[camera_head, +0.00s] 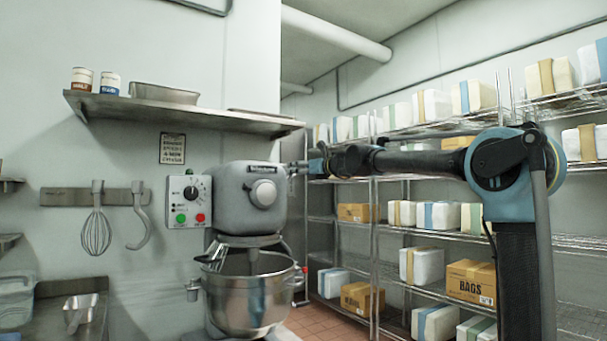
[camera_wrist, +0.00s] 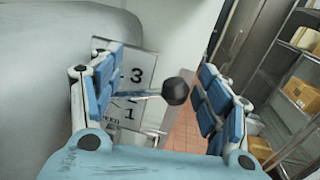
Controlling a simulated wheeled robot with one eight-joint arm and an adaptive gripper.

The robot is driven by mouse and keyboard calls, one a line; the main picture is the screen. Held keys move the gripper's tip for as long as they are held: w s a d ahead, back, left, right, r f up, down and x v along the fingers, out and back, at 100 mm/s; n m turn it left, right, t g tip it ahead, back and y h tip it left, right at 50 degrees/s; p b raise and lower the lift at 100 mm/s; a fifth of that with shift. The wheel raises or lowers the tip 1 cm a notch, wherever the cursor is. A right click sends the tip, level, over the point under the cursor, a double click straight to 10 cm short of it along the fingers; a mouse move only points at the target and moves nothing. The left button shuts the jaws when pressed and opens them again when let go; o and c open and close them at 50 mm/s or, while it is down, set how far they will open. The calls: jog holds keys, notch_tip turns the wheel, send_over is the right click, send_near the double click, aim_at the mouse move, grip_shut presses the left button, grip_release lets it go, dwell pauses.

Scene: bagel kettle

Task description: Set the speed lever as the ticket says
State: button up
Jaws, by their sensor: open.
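The mixer (camera_head: 250,200) stands by the wall in the head view. In the wrist view, the speed lever (camera_wrist: 176,91) is a thin metal rod with a black knob. It sticks out in front of a white speed plate (camera_wrist: 137,72) marked 3 and 1. The rod crosses the plate between these two numbers and hides any mark there. My gripper (camera_wrist: 163,65) is open, with its blue-padded fingers on either side of the knob and a gap to the right finger. In the head view my gripper (camera_head: 308,166) is at the mixer's right side. I see no readable ticket.
A steel bowl (camera_head: 252,295) sits under the mixer head. A control box (camera_head: 189,201) with a dial and green and red buttons is at its left. A framed sign (camera_head: 172,148) hangs above, too small to read. Wire shelves (camera_head: 420,237) with boxes stand at right.

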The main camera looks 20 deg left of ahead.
jog(key=c, duration=1.5)
jog(key=shift+d, duration=0.15)
jog(key=shift+w+d+f+m, duration=0.1)
jog(key=shift+w+f+m, duration=0.05)
jog(key=shift+f+m, duration=0.35)
jog(key=shift+w+d+f+m, duration=0.1)
jog(key=shift+f+m, duration=0.25)
jog(key=shift+m, duration=0.25)
jog(key=shift+c, duration=0.2)
jog(key=f+m, duration=0.2)
jog(key=shift+w+d+m+t, duration=0.1)
jog(key=shift+w+m+t, duration=0.1)
jog(key=shift+m+t, duration=0.1)
notch_tip(320, 180, down, 2)
jog(key=m, duration=0.3)
jog(key=shift+f+y, duration=0.2)
jog(key=shift+y, duration=0.1)
jog(key=shift+s+f+m+t, duration=0.2)
jog(key=shift+f+m+t, duration=0.2)
jog(key=shift+f+m, duration=0.6)
jog(key=shift+c, duration=0.2)
jog(key=shift+a+r+m, duration=0.2)
jog(key=shift+m, duration=0.1)
